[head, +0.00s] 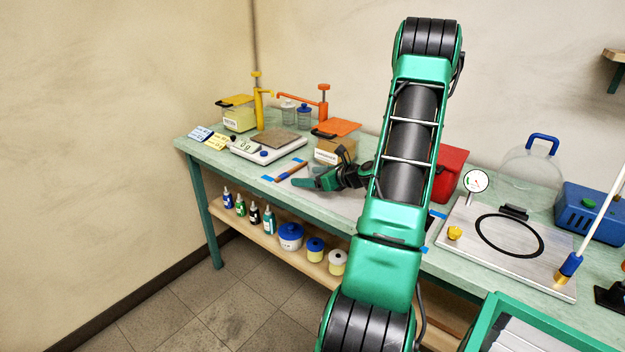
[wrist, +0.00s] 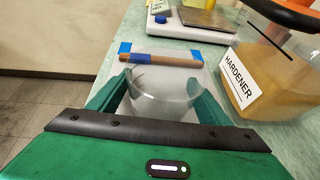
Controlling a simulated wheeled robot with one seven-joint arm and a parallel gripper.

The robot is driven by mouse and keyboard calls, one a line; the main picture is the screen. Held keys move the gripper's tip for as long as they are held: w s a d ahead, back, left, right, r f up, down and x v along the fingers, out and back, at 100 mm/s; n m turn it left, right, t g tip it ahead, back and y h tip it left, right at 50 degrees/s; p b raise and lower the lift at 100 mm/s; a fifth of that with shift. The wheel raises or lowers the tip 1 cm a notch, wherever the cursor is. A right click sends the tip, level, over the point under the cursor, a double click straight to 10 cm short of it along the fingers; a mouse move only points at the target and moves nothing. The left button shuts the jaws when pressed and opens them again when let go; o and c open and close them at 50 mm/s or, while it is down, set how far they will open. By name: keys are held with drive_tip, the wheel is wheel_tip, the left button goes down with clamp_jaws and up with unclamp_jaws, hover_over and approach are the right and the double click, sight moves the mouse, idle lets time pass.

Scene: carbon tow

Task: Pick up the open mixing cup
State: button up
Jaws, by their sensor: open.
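The open mixing cup (wrist: 163,98) is clear, has no lid and stands upright in the wrist view on a pale mat (wrist: 190,74). My gripper (wrist: 158,92) is open, with one green finger on each side of the cup. The right finger is very close to the cup wall; I cannot tell whether either finger touches it. The cup's base is hidden behind the gripper body. In the head view my gripper (head: 318,180) is low over the bench, and I cannot make out the cup there.
The hardener container (wrist: 255,80) stands close to the right of my gripper. A scale (head: 268,147) stands further left on the bench (head: 215,158). A red box (head: 450,172) stands behind my arm.

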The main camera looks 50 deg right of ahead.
drive_tip(key=c, duration=1.1)
